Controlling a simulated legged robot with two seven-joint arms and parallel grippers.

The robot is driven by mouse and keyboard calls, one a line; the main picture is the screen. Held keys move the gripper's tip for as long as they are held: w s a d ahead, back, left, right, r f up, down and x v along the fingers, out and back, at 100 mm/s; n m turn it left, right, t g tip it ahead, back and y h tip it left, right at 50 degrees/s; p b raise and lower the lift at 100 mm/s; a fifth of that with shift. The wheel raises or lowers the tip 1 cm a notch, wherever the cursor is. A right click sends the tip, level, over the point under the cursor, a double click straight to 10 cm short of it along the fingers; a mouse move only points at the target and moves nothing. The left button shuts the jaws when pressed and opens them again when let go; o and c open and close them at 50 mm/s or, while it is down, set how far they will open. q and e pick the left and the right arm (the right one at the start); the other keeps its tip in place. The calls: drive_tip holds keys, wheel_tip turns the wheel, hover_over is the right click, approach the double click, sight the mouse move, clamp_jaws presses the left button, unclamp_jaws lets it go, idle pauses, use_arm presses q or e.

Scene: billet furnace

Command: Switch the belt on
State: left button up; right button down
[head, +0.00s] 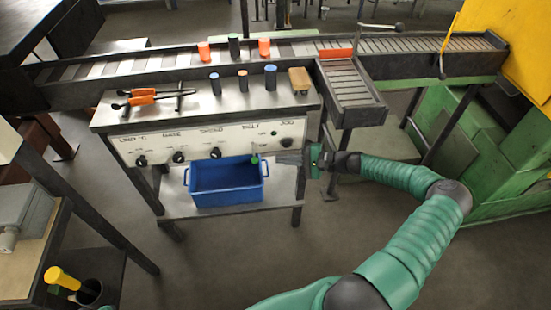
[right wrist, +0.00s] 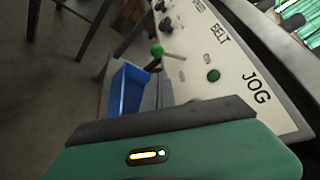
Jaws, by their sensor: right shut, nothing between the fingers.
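The control panel (head: 215,139) is a white strip on the front of the steel bench. Its BELT switch is a lever with a green ball (head: 255,159), which also shows in the right wrist view (right wrist: 157,50). The lever stands out from the panel under the BELT label. My right gripper (head: 280,157) is shut and empty, just right of the green ball and below the JOG button (head: 286,142). In the right wrist view the green JOG button (right wrist: 213,75) lies beyond the dark fingers. The conveyor belt (head: 120,70) runs behind the bench. My left gripper is out of view.
Several dark knobs (head: 178,157) line the panel's left part. A blue bin (head: 228,187) sits on the shelf below the panel. Tongs with orange grips (head: 142,96) and several small cylinders (head: 215,83) stand on the bench top. A green machine (head: 490,160) is at right.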

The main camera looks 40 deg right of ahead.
sight(254, 153)
drive_tip(key=x, duration=0.8)
drive_tip(key=shift+w+f, duration=0.1)
drive_tip(key=shift+a+m+p, duration=0.1)
drive_tip(key=shift+m+p, duration=0.2)
drive_tip(key=shift+p, duration=0.15)
